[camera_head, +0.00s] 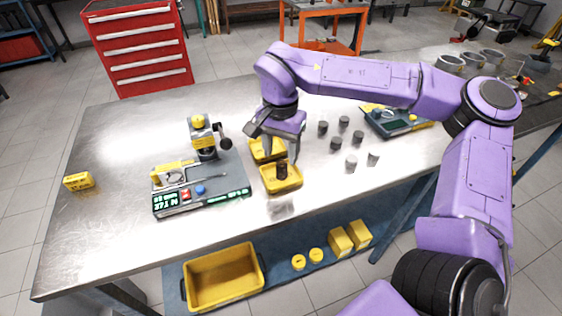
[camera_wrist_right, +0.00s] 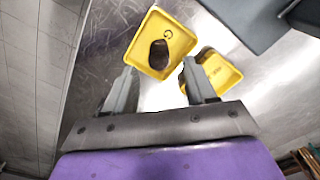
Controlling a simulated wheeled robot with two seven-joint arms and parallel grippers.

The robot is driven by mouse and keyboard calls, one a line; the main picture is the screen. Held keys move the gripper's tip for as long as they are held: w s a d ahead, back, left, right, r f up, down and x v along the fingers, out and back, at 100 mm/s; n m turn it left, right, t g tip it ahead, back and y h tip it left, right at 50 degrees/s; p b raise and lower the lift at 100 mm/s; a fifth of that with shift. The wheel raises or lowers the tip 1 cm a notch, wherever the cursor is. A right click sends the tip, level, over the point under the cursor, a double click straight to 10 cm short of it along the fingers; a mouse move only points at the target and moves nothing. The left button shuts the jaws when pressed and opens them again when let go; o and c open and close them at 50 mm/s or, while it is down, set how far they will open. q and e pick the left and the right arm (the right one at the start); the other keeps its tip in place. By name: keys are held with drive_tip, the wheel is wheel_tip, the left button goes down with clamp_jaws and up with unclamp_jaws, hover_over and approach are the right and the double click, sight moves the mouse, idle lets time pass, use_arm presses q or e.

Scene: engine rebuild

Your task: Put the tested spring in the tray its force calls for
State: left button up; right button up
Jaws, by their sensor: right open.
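A dark cylindrical spring (camera_head: 282,171) sits inside the nearer yellow tray (camera_head: 292,186). The right wrist view shows the spring (camera_wrist_right: 159,54) in that tray (camera_wrist_right: 150,24), beside a printed letter that looks like a G. A second yellow tray (camera_head: 257,155) stands just behind; it also shows in the right wrist view (camera_wrist_right: 225,75), partly hidden by a finger. My right gripper (camera_head: 282,154) is open above the nearer tray, its fingers apart and clear of the spring in the wrist view (camera_wrist_right: 160,84). The spring tester (camera_head: 203,135) stands to the left with a lit readout (camera_head: 166,203). My left gripper is not in view.
Several dark and grey cylinders (camera_head: 336,143) stand on the bench to the right, near a scale-like device (camera_head: 400,122). A small yellow box (camera_head: 79,181) lies at the left. A clear object (camera_head: 281,207) lies near the front edge.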

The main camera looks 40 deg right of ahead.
wheel_tip(320, 180, up, 7)
drive_tip(key=shift+r, duration=0.2)
drive_tip(key=shift+s, duration=0.1)
idle(0.4)
